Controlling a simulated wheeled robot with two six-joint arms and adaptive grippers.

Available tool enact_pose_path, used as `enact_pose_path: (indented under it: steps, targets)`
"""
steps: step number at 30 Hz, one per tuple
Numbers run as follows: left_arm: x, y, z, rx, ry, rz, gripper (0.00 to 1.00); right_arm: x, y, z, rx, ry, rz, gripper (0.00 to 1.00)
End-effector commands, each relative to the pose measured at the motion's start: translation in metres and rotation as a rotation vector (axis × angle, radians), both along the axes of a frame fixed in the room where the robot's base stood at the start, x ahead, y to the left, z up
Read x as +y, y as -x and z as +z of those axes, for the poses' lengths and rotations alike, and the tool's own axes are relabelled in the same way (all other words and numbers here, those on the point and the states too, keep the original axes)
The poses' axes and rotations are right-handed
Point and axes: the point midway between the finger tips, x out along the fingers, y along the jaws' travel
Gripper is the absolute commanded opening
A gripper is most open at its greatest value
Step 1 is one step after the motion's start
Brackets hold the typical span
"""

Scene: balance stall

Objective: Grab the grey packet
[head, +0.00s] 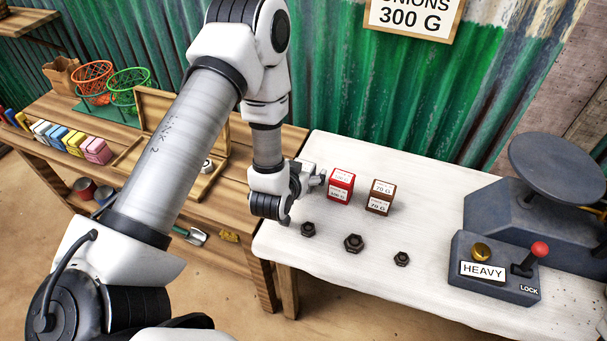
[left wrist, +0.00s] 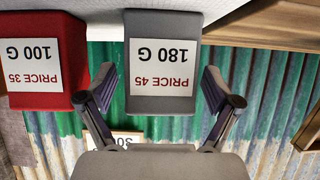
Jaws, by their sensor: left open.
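The grey packet (left wrist: 163,25) carries a white label reading "PRICE 45, 180 G", upside down in the left wrist view. In the head view it does not show; my left arm and gripper hide its place. My left gripper (head: 318,178) is at the left end of the white table, beside the red packet. In the left wrist view my left gripper (left wrist: 158,84) is open, one finger on each side of the grey packet, with a gap at both sides. How deep the packet sits between the fingers is unclear. My right gripper is not in view.
The red packet (head: 340,187) is close beside the grey one, and a brown packet (head: 380,197) stands further right. Several dark nuts (head: 354,243) lie in front on the white table (head: 420,220). A grey scale (head: 558,165) and lever box (head: 495,269) stand at the right.

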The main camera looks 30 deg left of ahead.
Motion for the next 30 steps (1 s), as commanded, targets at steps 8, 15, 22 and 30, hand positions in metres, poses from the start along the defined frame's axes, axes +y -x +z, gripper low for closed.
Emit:
enact_pose_path:
  steps: [8, 15, 22, 30]
  targets:
    - [0.0032, -0.0155, -0.0098, 0.002, 0.001, -0.001, 0.9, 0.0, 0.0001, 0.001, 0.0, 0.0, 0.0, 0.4]
    - [0.0032, -0.0153, -0.0096, 0.001, 0.001, -0.001, 0.29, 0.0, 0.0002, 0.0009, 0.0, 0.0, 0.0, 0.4]
    - [0.0032, -0.0153, -0.0094, 0.001, 0.001, -0.001, 0.28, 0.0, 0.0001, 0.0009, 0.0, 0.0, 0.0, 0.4]
    - [0.0033, -0.0157, -0.0004, -0.001, 0.0, 0.0, 0.27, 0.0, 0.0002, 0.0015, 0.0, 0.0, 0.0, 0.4]
